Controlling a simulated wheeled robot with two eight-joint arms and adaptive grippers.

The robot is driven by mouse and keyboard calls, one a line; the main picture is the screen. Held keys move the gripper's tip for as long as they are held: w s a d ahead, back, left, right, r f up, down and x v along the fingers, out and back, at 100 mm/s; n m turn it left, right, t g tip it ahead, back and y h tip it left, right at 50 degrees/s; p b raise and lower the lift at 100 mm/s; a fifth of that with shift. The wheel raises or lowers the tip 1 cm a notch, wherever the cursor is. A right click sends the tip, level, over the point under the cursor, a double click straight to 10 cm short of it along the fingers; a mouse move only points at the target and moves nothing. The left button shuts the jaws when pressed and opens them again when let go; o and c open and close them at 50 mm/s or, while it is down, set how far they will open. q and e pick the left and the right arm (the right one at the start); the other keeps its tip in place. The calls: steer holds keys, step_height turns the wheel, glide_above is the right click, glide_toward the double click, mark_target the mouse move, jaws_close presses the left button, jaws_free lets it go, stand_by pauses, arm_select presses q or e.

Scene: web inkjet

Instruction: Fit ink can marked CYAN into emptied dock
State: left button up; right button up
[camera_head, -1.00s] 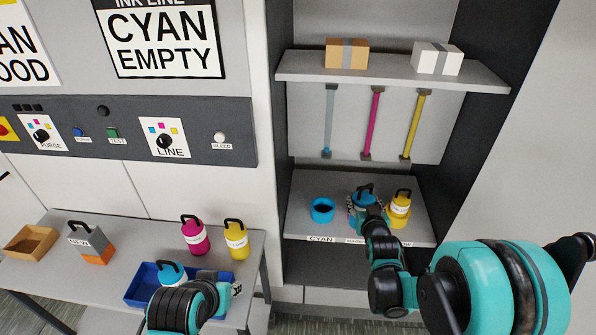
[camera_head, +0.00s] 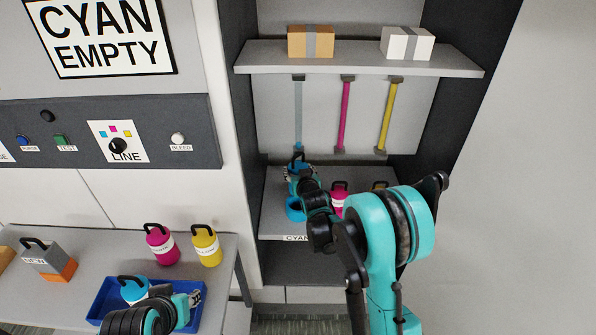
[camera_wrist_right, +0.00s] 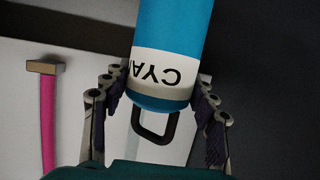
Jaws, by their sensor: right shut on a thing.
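My right gripper (camera_head: 300,180) is shut on a blue can with a black handle, at the lower shelf of the cabinet. In the right wrist view the can (camera_wrist_right: 172,45) reads CYAN, with the fingers (camera_wrist_right: 155,110) on both sides of it. The blue ring-shaped cyan dock (camera_head: 294,208) is just below the gripper, over the CYAN shelf label (camera_head: 296,238); whether can and dock touch is unclear. Another cyan can (camera_head: 133,289) is in the blue tray (camera_head: 110,306). My left gripper (camera_head: 188,301) is over the tray's right part; its jaw opening is unclear.
A magenta can (camera_head: 339,194) stands right of the dock; a yellow can (camera_head: 380,186) is mostly hidden by my arm. Magenta (camera_head: 161,245) and yellow (camera_head: 206,246) cans stand on the table. The upper shelf (camera_head: 350,60) carries two boxes. Cabinet walls close in both sides.

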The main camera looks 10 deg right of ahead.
steer(key=shift+f+b, duration=2.15)
steer(key=shift+f, duration=0.55)
steer(key=shift+b, duration=0.4)
steer(key=shift+f+b, duration=0.7)
steer(key=shift+f, duration=0.45)
steer(key=shift+f, duration=2.05)
steer(key=o, duration=1.6)
steer(key=shift+o, duration=0.2)
steer(key=shift+f, duration=0.1)
steer(key=v, duration=1.2)
